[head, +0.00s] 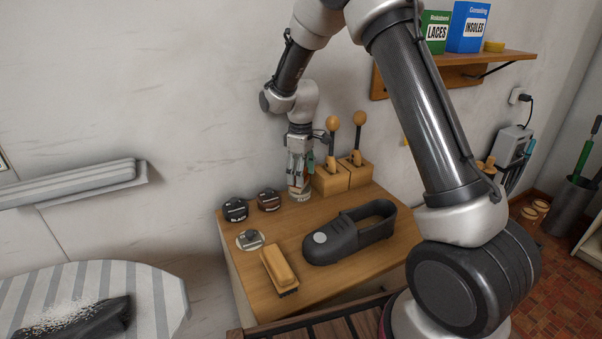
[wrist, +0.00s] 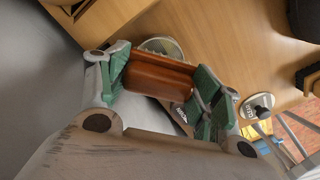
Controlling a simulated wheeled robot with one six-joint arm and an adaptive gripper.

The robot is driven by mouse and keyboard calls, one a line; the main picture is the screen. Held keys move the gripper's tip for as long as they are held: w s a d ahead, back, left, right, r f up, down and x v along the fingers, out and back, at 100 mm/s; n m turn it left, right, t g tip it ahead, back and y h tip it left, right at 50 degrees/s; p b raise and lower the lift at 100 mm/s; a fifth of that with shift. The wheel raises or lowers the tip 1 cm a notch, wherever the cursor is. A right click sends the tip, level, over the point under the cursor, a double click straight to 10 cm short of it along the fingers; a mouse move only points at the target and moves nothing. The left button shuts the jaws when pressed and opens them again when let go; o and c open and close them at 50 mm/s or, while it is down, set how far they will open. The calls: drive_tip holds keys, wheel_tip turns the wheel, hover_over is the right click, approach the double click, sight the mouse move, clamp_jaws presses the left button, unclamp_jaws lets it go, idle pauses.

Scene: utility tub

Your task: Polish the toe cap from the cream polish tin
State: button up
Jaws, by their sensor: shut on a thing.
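My gripper (head: 299,176) is shut on a brown wooden block-shaped handle (wrist: 160,76); green finger pads press on both its sides in the wrist view. In the head view my gripper is low over a pale tin (head: 300,195) at the back of the table, probably the cream one. Whether the held piece touches it I cannot tell. A dark shoe form (head: 352,234) lies mid-table, its toe to the left with a pale round patch (head: 320,237) on the toe cap.
A black tin (head: 235,209) and a brown tin (head: 268,200) stand left of the pale tin. A round pale dish (head: 250,239) and a wooden brush (head: 279,268) lie in front. Wooden holders (head: 330,182) with round-knobbed tools stand close right of my gripper. The table's right front is clear.

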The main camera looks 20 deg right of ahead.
drive_tip(key=shift+f, duration=0.55)
idle(1.3)
drive_tip(key=shift+r, duration=3.55)
